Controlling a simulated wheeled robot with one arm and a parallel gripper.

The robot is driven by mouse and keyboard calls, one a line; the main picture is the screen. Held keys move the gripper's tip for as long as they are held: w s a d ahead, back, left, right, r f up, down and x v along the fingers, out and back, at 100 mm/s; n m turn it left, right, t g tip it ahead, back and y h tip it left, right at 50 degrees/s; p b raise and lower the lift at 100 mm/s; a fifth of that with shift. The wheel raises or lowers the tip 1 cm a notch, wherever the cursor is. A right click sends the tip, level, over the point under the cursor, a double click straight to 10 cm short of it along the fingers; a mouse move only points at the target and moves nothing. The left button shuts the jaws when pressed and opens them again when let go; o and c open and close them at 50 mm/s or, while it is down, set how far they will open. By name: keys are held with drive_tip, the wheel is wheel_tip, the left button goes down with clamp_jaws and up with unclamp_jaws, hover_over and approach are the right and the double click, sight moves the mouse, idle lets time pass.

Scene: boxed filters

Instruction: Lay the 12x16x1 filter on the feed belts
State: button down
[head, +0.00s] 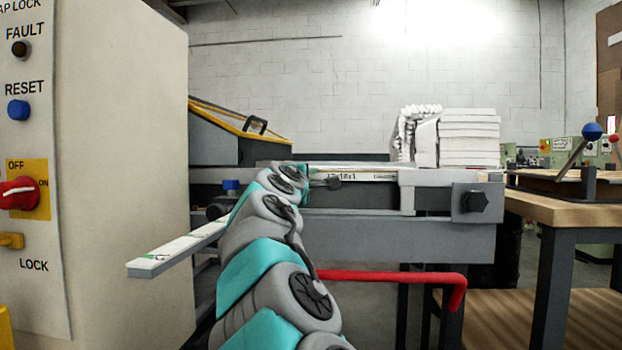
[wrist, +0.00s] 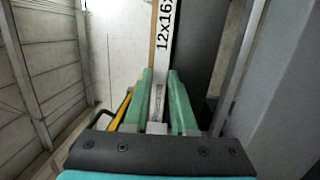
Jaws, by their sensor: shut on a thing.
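The 12x16x1 filter (head: 372,176) is a thin, flat white-edged panel, level at the top of the grey feed machine frame (head: 400,240) in the head view. Its printed edge faces me, partly hidden by my arm. In the wrist view the filter's edge (wrist: 162,38), with the label "12x16x", runs between the two green fingers of my gripper (wrist: 160,74), which is shut on it. In the head view my gripper (head: 322,182) is small and partly hidden at the filter's near edge. The belt surface is not clearly seen, and I cannot tell whether the filter touches it.
A control cabinet (head: 110,150) stands close on the left. A white bar with a green mark (head: 180,248) juts out beside it. A red bar (head: 390,275) sticks out low in front. White stacked filters (head: 468,138) stand behind; a wooden bench (head: 560,200) is at right.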

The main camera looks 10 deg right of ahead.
drive_tip(key=c, duration=0.7)
unclamp_jaws()
drive_tip(key=shift+c, duration=0.2)
drive_tip(key=shift+r, duration=0.1)
drive_tip(key=shift+r, duration=0.25)
drive_tip(key=v, duration=1.2)
drive_tip(key=shift+f, duration=0.1)
